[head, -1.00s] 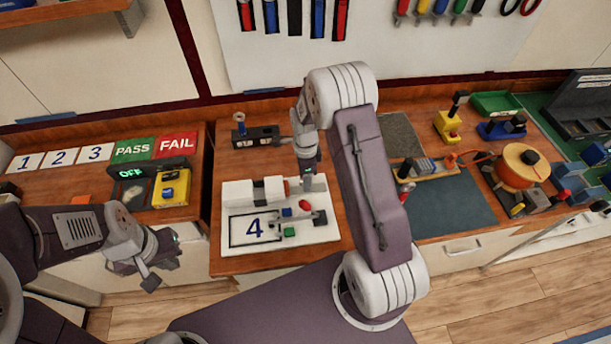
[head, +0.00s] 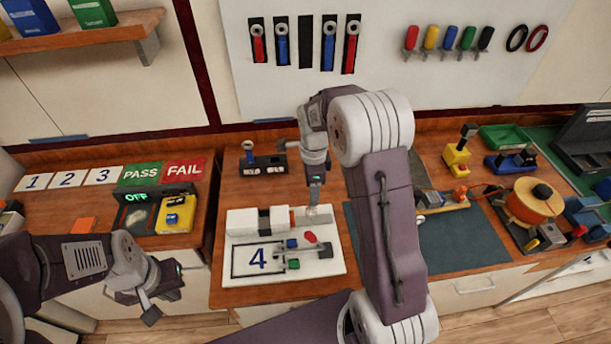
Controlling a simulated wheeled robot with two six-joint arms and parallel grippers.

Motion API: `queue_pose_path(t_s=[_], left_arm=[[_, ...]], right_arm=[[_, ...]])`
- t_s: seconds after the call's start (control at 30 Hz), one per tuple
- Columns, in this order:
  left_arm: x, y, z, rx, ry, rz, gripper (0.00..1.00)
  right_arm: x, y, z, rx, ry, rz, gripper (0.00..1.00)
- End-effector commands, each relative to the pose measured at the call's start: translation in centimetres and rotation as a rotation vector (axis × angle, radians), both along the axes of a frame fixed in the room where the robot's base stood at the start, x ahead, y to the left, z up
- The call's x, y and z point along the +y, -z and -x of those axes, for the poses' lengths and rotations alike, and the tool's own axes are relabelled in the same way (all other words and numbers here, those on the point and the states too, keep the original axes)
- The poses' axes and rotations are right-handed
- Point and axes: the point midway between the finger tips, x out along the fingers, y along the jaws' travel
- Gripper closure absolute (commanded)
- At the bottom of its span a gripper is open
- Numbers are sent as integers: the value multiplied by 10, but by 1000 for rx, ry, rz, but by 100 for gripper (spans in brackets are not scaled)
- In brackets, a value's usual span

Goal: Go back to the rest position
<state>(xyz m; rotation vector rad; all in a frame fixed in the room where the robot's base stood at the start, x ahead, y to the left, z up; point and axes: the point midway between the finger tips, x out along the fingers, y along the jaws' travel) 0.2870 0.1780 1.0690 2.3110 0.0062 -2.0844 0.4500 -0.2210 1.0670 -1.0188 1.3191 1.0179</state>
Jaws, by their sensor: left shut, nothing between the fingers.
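My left gripper (head: 152,303) hangs at the lower left, in front of the left bench's front edge. It is shut with nothing between its fingers. My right gripper (head: 314,200) points down over the back right part of the white board (head: 290,285) marked 4. Its fingertips are small and partly hidden, so I cannot tell whether they are open, or whether they touch the board's parts. The white and grey breaker row (head: 262,220) lies along the board's back. A red knob (head: 310,237), a blue block (head: 292,244) and a green block (head: 293,264) sit on the board.
PASS (head: 140,174) and FAIL (head: 184,170) plates and a yellow device (head: 174,215) are on the left bench. A dark fixture (head: 262,166) stands behind the board. An orange reel (head: 533,201) and a dark mat (head: 465,238) are at right. Tools hang on the back wall.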

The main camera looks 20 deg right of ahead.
Motion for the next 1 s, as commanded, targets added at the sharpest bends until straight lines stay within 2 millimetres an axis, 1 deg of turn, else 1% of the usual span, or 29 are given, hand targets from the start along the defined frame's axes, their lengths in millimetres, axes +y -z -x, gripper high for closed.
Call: queue_pose_path(t_s=[0.17,0.2,0.27,0.3,0.33,0.37,0.4,0.47,0.5,0.57,0.6,0.67,0.7,0.73,0.8,0.87,0.9,1.0], left_arm=[[0,1,0,0,0,0,100],[0,2,0,0,0,0,100],[0,5,0,0,0,0,100],[0,7,0,0,0,0,100],[0,9,0,0,0,0,100],[0,12,0,0,0,0,100],[0,15,0,0,0,0,100],[0,18,0,0,0,0,100],[0,19,0,0,0,0,100],[0,20,0,0,0,0,100],[0,21,0,0,0,0,100],[0,21,0,0,0,0,100],[0,21,0,0,0,0,100],[0,21,0,0,0,0,100],[0,20,0,0,0,0,100],[0,20,0,0,0,0,100],[0,20,0,0,0,0,100],[0,20,0,0,0,0,100]], right_arm=[[1,1,0,0,-2,0,45],[3,-1,-2,-10,-7,1,45],[6,-13,-6,-44,-17,3,45],[10,-20,-2,-59,-27,4,45],[15,-25,6,-61,-36,4,45],[19,-27,18,-62,-48,2,45],[25,-29,36,-67,-104,2,45],[32,-26,63,-73,-274,4,45],[36,-23,81,-77,-411,7,45],[40,-16,104,-82,-623,14,45],[41,-11,120,-83,-769,18,45],[43,-2,140,-83,-992,27,45],[43,3,152,-80,-1137,31,45],[43,7,159,-76,-1239,33,45],[42,16,171,-68,-1453,36,45],[42,18,171,-75,-1596,51,45],[42,18,168,-83,-1670,64,45],[42,18,164,-90,-1778,82,45]])
